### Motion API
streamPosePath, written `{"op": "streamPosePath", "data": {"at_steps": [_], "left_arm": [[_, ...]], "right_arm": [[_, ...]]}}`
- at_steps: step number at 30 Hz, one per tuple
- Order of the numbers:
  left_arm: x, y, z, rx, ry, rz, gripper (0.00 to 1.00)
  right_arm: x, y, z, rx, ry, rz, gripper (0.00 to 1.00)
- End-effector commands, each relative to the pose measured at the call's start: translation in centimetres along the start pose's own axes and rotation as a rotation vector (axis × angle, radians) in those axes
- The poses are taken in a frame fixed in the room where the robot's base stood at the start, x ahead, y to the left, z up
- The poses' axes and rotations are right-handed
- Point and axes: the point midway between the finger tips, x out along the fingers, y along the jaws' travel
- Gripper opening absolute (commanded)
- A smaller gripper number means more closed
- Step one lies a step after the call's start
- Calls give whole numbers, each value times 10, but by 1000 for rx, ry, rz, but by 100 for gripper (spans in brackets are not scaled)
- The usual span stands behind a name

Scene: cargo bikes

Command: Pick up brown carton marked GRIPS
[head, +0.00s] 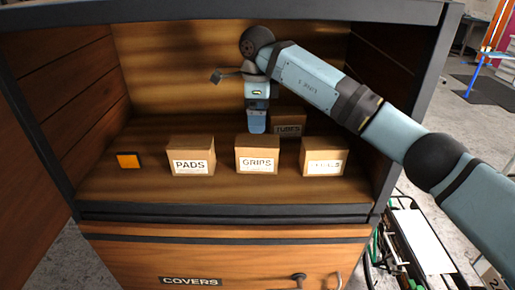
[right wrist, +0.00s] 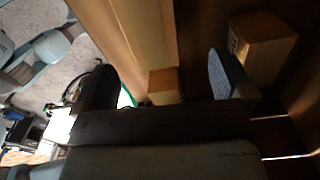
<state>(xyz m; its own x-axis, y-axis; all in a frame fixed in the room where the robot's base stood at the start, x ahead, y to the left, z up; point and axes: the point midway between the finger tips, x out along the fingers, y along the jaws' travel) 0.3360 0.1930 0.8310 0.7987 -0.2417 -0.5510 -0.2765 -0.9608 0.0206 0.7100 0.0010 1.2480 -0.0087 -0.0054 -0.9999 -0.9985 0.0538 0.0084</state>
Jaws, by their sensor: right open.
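The brown carton marked GRIPS (head: 257,149) stands upright on the cabinet shelf, in the middle of the front row, its label facing me. My right gripper (head: 257,122) reaches down just behind and above its top. One pale blue finger shows there; the other is hidden. In the right wrist view the jaws (right wrist: 160,82) are apart, one finger dark and one pale blue, with no carton clearly held between them. Brown cartons show beyond them, but I cannot tell which is GRIPS. My left gripper is not in view.
The PADS carton (head: 190,156) stands to the left and a carton with a partly unreadable label (head: 324,157) to the right. The TUBES carton (head: 289,123) is behind. An orange block (head: 128,160) lies far left. Cabinet side walls bound the shelf.

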Motion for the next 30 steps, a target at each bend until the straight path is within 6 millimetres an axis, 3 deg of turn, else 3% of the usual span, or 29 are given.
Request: {"op": "streamPosePath", "data": {"at_steps": [6, 11, 21, 30], "left_arm": [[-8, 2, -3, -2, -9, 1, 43], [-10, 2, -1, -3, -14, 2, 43], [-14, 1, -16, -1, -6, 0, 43], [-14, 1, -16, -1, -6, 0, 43]], "right_arm": [[32, 1, 1, -1, -4, 2, 99], [43, 1, 1, -1, -4, 2, 99], [92, 1, 2, -2, -5, 2, 99], [101, 1, 2, -2, -5, 0, 99]]}}
